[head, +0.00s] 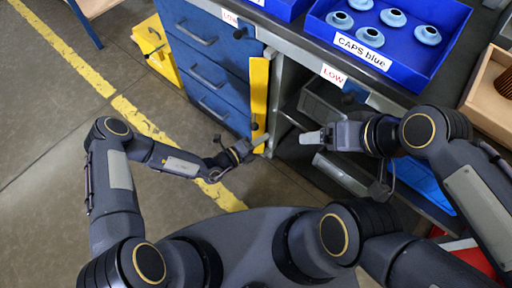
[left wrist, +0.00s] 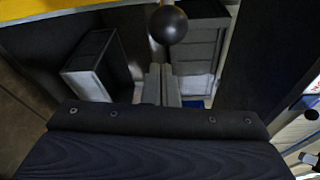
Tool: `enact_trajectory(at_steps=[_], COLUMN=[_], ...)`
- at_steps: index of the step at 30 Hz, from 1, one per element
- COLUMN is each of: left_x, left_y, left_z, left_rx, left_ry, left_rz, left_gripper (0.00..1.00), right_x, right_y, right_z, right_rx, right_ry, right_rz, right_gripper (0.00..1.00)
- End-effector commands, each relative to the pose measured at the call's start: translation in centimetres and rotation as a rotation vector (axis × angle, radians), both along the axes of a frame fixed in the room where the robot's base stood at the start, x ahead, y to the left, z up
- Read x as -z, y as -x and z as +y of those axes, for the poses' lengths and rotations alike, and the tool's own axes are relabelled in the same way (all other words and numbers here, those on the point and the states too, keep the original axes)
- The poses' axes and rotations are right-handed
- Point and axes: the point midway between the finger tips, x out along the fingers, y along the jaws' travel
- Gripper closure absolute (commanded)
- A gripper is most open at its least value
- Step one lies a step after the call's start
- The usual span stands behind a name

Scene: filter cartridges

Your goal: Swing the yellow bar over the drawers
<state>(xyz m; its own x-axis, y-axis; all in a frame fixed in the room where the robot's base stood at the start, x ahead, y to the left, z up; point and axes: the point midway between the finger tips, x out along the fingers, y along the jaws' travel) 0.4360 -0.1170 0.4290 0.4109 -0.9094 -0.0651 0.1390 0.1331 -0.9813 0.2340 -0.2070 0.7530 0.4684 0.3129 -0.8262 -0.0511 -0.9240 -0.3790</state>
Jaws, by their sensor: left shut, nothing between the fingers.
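The yellow bar (head: 259,92) stands upright along the right edge of the blue drawers (head: 200,60), beside the open cabinet bay. A small dark knob (head: 255,127) shows on its lower part, and a round black knob (left wrist: 168,25) shows large in the left wrist view. The bar's yellow edge (left wrist: 45,8) crosses that view's upper left. My left gripper (head: 262,142) is shut and empty at the bar's lower end; its fingers (left wrist: 161,85) point toward the knob, and I cannot tell whether they touch it. My right gripper (head: 311,137) is in front of the open bay; its jaw state is unclear.
A blue tray (head: 440,55) of light-blue caps is on the bench top, with a wooden box (head: 485,85) to its right. Grey bins (head: 325,105) sit in the open bay. A yellow stand (head: 155,45) is left of the drawers. The floor at left is clear.

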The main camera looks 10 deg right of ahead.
Motion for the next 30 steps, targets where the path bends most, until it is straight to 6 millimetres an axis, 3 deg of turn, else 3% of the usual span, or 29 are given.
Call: enact_trajectory(at_steps=[7,19,30], left_x=[-0.4,-0.5,-0.4], left_y=[-1.6,-1.7,-2.1], left_z=[1.6,1.8,2.6], left_rx=[0.001,0.002,0.053], left_ry=[0.0,0.0,0.0], left_rz=[-0.001,-0.001,-0.002], left_gripper=[1.0,1.0,1.0], right_x=[0.5,0.6,1.8], right_y=[0.0,0.0,0.0], right_z=[0.0,0.0,0.0], right_rx=[0.0,0.0,0.0], right_ry=[0.0,0.0,0.0], right_rz=[0.0,0.0,0.0], right_gripper=[0.16,0.16,0.16])
